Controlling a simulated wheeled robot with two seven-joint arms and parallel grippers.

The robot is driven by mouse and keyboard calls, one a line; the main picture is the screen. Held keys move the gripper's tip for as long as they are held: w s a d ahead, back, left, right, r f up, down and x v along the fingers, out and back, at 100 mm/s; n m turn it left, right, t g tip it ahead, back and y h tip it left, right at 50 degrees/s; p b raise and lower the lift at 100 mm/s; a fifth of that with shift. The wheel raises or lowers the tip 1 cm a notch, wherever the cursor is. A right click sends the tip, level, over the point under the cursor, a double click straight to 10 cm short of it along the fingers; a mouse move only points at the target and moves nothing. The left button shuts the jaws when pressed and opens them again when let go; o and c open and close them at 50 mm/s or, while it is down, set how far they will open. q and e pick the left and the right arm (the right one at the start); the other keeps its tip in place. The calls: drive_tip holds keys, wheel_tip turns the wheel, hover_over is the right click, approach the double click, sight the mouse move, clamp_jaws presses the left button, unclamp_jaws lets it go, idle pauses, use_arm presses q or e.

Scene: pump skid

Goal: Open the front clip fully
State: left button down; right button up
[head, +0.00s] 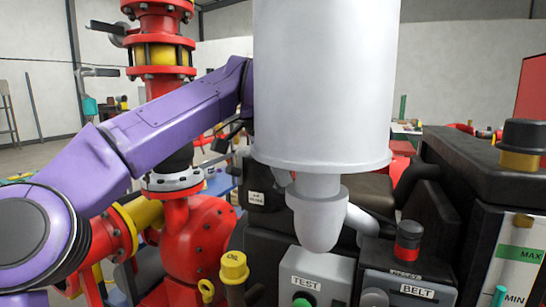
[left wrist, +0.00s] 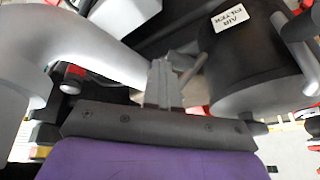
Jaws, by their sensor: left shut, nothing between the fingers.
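The air filter (left wrist: 245,65) is a dark cylinder with a white label at the upper right of the left wrist view. A thin pale bar, perhaps the front clip (left wrist: 193,69), slants beside its left side. My left gripper (left wrist: 163,68) is shut and empty, its fingertips just left of that bar. I cannot tell whether they touch it, or how far the clip is open. In the head view my left arm reaches in from the left, and its hand is mostly hidden behind a pale grey cylinder. The filter's label (head: 255,198) shows below there. My right gripper is not in view.
The large pale grey cylinder (head: 320,80) blocks the middle of the head view. A thick grey pipe (left wrist: 75,45) curves close by on the left in the left wrist view. A TEST box (head: 310,275) and a BELT panel (head: 410,287) stand at the front. Red pipework (head: 200,240) is at left.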

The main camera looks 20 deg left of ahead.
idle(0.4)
use_arm(q)
drive_tip(key=shift+w+a+r+p, duration=0.15)
drive_tip(key=shift+w+a+p, duration=0.4)
drive_tip(key=shift+p, duration=0.15)
drive_tip(key=s+d+p+v, duration=0.1)
drive_tip(key=p+v, duration=0.3)
drive_tip(key=v, duration=0.6)
drive_tip(key=shift+s+p, duration=0.15)
drive_tip(key=shift+p, duration=0.25)
